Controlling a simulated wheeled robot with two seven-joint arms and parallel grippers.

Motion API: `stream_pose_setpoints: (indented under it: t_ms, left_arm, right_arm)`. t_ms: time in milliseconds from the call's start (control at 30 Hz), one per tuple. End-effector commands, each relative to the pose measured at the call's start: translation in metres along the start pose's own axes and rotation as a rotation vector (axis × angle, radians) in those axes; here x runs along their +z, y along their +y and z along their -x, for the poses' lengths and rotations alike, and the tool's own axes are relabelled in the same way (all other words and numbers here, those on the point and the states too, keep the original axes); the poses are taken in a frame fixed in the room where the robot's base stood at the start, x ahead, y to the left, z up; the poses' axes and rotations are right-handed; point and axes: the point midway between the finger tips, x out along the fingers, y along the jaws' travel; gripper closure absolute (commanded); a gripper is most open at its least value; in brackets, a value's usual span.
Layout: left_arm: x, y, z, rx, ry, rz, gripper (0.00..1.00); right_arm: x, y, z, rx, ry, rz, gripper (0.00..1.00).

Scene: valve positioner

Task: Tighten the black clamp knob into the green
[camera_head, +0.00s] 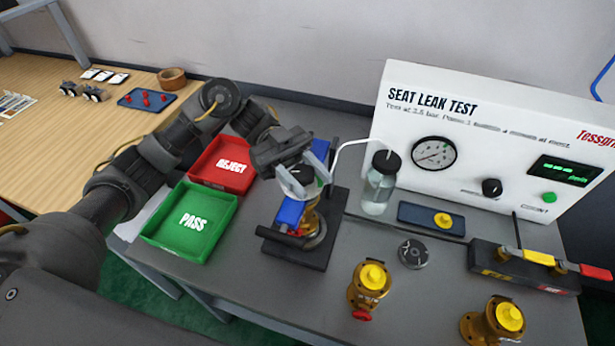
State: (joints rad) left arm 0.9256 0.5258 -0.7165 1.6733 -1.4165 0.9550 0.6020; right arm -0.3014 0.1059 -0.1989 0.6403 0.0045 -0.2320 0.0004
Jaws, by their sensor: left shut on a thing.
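The black clamp knob (300,175) sits at the top of the clamp fixture, which has a blue upright (319,151) and a dark base (283,254). My left gripper (305,183) comes down from the upper left and is shut on the knob, with its pale fingers on either side of it. A brass valve (309,218) stands in the fixture below the knob. The green band is too small and too covered by the fingers to read. My right gripper is not in view.
A green PASS tray (152,238) and red REJECT tray (193,178) lie left. A water bottle (380,185) and the seat leak test panel (470,120) stand behind right. Two brass valves (369,285) (497,320) stand in front. A tool rack (500,262) is right.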

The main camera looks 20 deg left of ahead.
Motion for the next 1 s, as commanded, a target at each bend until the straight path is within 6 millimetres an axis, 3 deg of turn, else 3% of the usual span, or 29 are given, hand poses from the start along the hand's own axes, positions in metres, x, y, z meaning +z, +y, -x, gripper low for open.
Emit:
stream_pose_setpoints:
  t_ms: [133,167,300,667,1000]
  left_arm:
    - [-0.001,0.000,0.000,0.000,0.002,-0.003,0.84]
    - [-0.001,0.000,0.000,0.000,0.002,-0.003,0.59]
    - [-0.001,0.000,0.000,0.000,0.001,-0.002,0.41]
    - [0.001,0.000,0.004,-0.002,-0.001,-0.002,0.40]
    - [0.006,-0.001,0.060,-0.007,-0.007,-0.002,0.40]
  right_arm:
    - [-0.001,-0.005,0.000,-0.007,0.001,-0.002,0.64]
    - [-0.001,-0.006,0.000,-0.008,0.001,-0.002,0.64]
    - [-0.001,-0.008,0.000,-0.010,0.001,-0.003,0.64]
    - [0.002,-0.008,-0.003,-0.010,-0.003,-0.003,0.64]
    - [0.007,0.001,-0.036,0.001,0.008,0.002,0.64]
